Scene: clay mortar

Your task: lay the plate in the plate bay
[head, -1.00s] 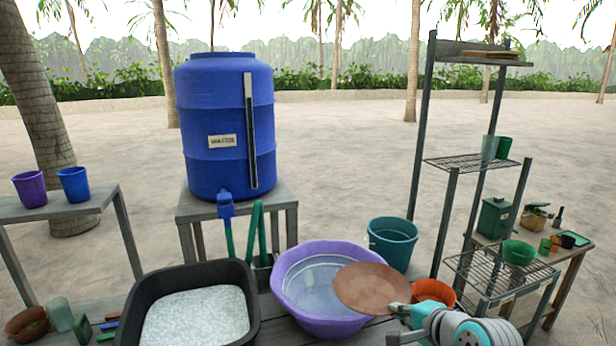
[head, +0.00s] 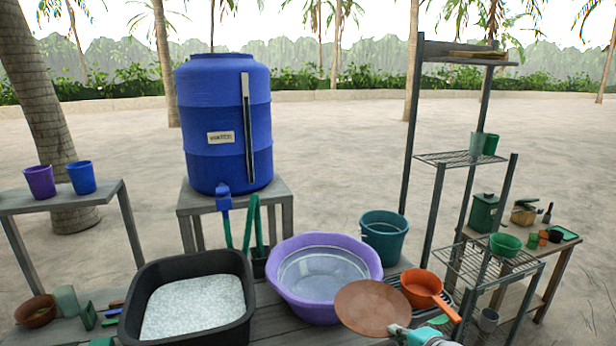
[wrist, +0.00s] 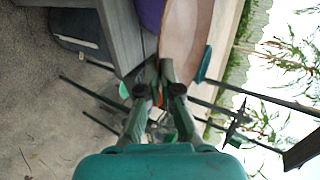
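The plate (head: 372,308) is a flat, round, reddish-brown disc. In the head view it is in front of the purple basin's right edge, to the left of the orange pan. My gripper (head: 398,331) is at its lower right edge, mostly cut off by the picture's bottom. In the wrist view the plate (wrist: 187,35) stands edge-up beyond my fingers, and my gripper (wrist: 166,70) has its tips closed on its rim. A dark slatted rack (head: 393,282) shows partly under and around the orange pan; I cannot tell which part is the plate bay.
An orange pan (head: 424,287) sits right of the plate. A teal bucket (head: 385,240) stands behind, and a wire shelf (head: 480,262) rises at the right.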

